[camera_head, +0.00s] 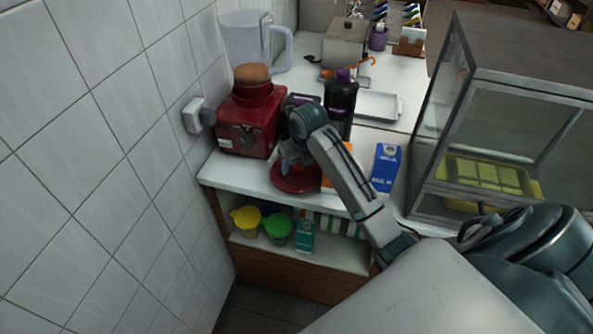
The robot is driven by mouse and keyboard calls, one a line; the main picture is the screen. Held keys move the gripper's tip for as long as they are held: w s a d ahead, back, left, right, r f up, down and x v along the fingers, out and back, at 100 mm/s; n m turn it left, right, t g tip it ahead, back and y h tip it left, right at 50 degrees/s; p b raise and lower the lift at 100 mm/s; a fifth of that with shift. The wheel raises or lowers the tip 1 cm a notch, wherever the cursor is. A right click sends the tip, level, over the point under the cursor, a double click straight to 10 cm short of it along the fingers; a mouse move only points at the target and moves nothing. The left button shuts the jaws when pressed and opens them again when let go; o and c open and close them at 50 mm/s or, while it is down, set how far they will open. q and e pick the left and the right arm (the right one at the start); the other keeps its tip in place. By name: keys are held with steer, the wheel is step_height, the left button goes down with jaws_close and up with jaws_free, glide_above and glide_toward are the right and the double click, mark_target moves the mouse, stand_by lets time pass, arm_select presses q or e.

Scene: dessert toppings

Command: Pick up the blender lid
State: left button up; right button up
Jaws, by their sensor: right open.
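The blender lid appears to be the round dark-red piece (297,180) lying on the white counter near its front edge. My right gripper (288,160) is open just above its back left part and hides some of it. I cannot tell whether the fingers touch it. The red blender base (248,125) stands behind and to the left, with a rounded brown thing (252,74) on top. A clear jug with a handle (255,42), perhaps the blender jar, stands behind the base. My left gripper is not in view.
A dark bottle (341,105) stands close behind my right arm. A blue carton (385,168) lies to its right, beside a glass case (490,130). The tiled wall (100,150) bounds the left. A shelf with yellow and green cups (278,228) is below the counter.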

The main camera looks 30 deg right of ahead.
steer(key=shift+w+f, duration=0.15)
steer(key=shift+f, duration=0.1)
steer(key=c, duration=1.1)
steer(key=shift+r, duration=0.15)
